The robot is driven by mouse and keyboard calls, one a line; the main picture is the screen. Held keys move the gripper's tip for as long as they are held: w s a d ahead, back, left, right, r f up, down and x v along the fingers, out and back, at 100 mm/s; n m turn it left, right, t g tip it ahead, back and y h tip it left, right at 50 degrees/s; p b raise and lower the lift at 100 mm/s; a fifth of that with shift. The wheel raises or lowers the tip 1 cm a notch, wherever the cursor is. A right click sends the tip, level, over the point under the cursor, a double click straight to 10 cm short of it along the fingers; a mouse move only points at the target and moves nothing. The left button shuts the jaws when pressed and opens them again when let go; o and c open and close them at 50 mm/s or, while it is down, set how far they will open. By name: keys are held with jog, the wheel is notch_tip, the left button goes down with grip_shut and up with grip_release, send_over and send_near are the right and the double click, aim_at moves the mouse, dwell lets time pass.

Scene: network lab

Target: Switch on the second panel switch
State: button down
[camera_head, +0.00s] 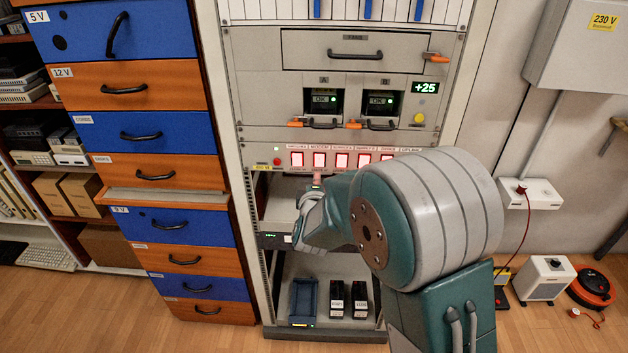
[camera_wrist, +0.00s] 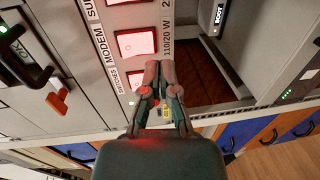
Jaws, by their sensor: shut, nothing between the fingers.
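A row of red-lit rocker switches runs across the rack panel in the head view. The second from the left (camera_head: 319,159), under the label MODEM, glows red like the others near it. In the wrist view the MODEM switch (camera_wrist: 136,42) is a red-lit square, and the first switch (camera_wrist: 131,80) lies below it, partly covered by my gripper. My gripper (camera_wrist: 160,66) is shut and empty, its fingertips close to the panel beside the MODEM switch. I cannot tell whether they touch it. In the head view my gripper (camera_head: 317,178) points up just below the second switch.
A red button (camera_head: 277,162) sits left of the switches. Above are two modules with black handles and orange latches (camera_head: 354,124), and a yellow knob (camera_head: 419,118). An open rack bay (camera_wrist: 205,75) lies beside my fingers. A drawer cabinet (camera_head: 168,111) stands left.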

jog(key=s+f, duration=0.1)
jog(key=s, duration=0.9)
jog(key=shift+s, duration=0.3)
jog(key=shift+d+f, duration=0.1)
jog(key=s+d+r+m+g+y, duration=0.3)
jog(key=s+d+r+m+g, duration=0.25)
jog(key=s+r+m, duration=0.2)
jog(key=s+d+r+m+g+h, duration=0.1)
jog(key=s+d+m+g, duration=0.1)
jog(key=s+d+m, duration=0.3)
jog(key=s+d+r+m+g+h, duration=0.1)
jog(key=s+d+m+g, duration=0.2)
jog(key=s, duration=1)
jog(key=shift+d+r+m, duration=0.15)
jog(key=shift+d+m, duration=0.8)
jog(key=shift+m, duration=0.1)
